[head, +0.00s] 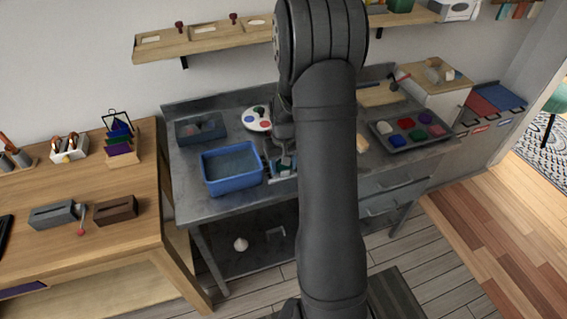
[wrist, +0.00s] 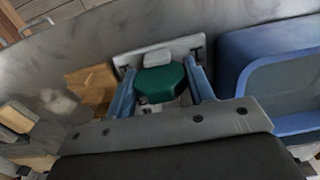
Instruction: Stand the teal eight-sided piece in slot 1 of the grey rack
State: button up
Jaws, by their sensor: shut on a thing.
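The teal eight-sided piece (wrist: 160,84) is between the two blue fingers of my gripper (wrist: 159,70) in the wrist view, which are shut on it. In the head view my gripper (head: 282,163) is low over the grey metal bench, largely hidden by my arm, with a bit of teal at it. A light grey plate with a raised pale block (wrist: 157,57) lies just beyond the piece in the wrist view. It may be the grey rack; its slots and numbers cannot be made out. I cannot tell whether the piece touches it.
A blue tub (head: 231,168) stands close beside my gripper and also shows in the wrist view (wrist: 285,85). A paint palette (head: 257,119), a dark grey box (head: 200,128) and a tray of coloured lumps (head: 408,131) are on the bench. A wooden block (wrist: 92,91) lies left of the fingers.

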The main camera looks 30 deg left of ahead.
jog(key=shift+f, duration=0.4)
dwell(0.3)
jog(key=o, duration=1.1)
jog(key=shift+r, duration=3.5)
jog(key=shift+f, duration=3.35)
